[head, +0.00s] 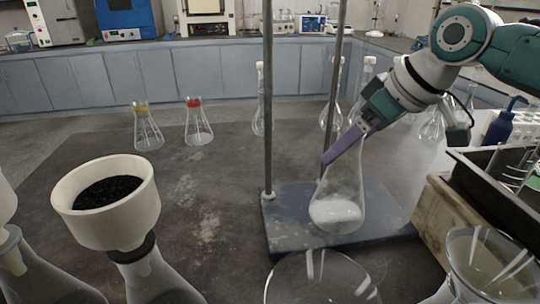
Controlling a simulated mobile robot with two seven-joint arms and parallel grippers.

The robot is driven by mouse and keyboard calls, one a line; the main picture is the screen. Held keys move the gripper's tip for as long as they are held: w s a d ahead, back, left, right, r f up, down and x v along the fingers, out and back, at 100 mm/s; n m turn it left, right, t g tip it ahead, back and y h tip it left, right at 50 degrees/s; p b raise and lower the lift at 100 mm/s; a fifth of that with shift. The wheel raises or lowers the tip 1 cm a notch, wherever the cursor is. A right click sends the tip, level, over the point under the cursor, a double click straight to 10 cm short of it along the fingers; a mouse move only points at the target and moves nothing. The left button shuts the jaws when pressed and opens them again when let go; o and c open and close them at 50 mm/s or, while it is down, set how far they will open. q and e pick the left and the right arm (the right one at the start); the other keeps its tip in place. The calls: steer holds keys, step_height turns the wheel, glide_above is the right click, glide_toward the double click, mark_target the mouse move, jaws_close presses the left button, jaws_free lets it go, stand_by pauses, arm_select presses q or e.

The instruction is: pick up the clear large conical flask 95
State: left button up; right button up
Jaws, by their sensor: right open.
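My right gripper (335,153) reaches in from the upper right, with its purple fingers at the neck of a clear conical flask (345,190). This flask holds something white at its bottom and appears in front of the dark base plate of a metal stand. The fingers are open; whether they touch the glass I cannot tell. Other clear conical flasks stand farther back, one with a red band (198,125) and one with a yellow band (146,128). No number 95 is readable, so I cannot tell which flask bears it. My left gripper is not in view.
The stand's base plate (290,235) carries two upright rods (267,90). A white funnel (105,210) with black grains sits on a flask at front left. Clear glass vessels (318,280) stand at the front edge. A blue bottle (500,125) and black tray are right. The table's left middle is clear.

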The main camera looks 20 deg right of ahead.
jaws_close()
stand_by(0.5)
stand_by(0.8)
